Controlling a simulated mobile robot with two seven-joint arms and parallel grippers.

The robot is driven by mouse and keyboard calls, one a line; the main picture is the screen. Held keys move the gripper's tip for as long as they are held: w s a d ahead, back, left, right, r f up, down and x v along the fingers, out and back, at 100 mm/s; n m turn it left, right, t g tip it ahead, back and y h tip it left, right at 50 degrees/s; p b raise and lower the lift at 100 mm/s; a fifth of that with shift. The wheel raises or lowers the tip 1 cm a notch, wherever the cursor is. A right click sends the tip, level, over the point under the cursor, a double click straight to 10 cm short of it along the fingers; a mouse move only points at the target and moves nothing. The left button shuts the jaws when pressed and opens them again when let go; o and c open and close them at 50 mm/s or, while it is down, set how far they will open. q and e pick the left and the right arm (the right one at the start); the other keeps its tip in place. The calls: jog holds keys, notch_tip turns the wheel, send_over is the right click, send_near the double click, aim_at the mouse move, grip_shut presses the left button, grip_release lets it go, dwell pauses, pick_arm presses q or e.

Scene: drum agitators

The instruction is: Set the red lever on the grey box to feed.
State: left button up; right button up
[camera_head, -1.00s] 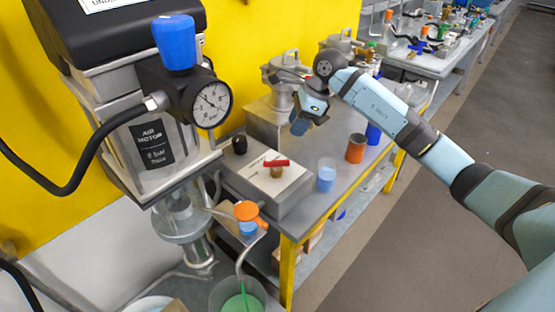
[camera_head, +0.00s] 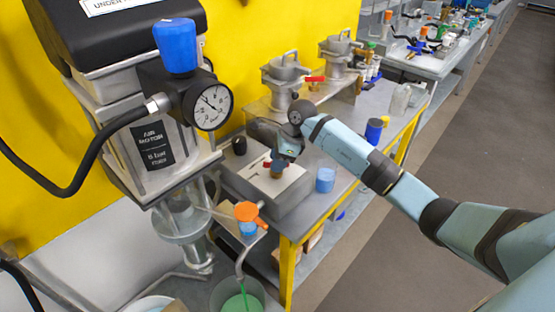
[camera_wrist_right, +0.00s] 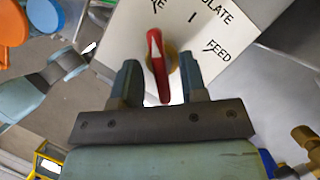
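The grey box (camera_head: 262,202) sits on the front corner of the bench, with a pale top plate. The red lever (camera_wrist_right: 158,68) is on a brass stem on that plate; its white-marked end points toward a label ending in "E", partly cut off. The labels "...OLATE" and "FEED" (camera_wrist_right: 217,50) lie to the right. My right gripper (camera_wrist_right: 160,75) is open, with one finger on each side of the lever and a visible gap to both. In the head view the right gripper (camera_head: 280,163) hides most of the lever.
The air motor with a gauge (camera_head: 212,107) and an orange-handled valve (camera_head: 247,211) are to the left. Metal vessels (camera_head: 285,68) stand behind.

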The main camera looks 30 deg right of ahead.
jog(key=shift+f, duration=0.1)
grip_shut()
jog(key=shift+m, duration=0.4)
jog(key=m+t+h, duration=0.1)
jog(key=m, duration=0.5)
jog(key=m+t+h, duration=0.1)
jog(key=m, duration=0.1)
jog(key=shift+s+a+m+h, duration=0.1)
jog(key=shift+a+m+h, duration=0.05)
jog(key=shift+m+h, duration=0.15)
jog(key=m+h, duration=0.1)
jog(key=m, duration=0.1)
jog(key=m+h, duration=0.1)
jog(key=m, duration=0.2)
jog(key=shift+a+t, duration=0.1)
jog(key=shift+t, duration=0.2)
jog(key=shift+m+h+b, duration=0.45)
jog(key=shift+m+h, duration=0.25)
jog(key=shift+m, duration=1)
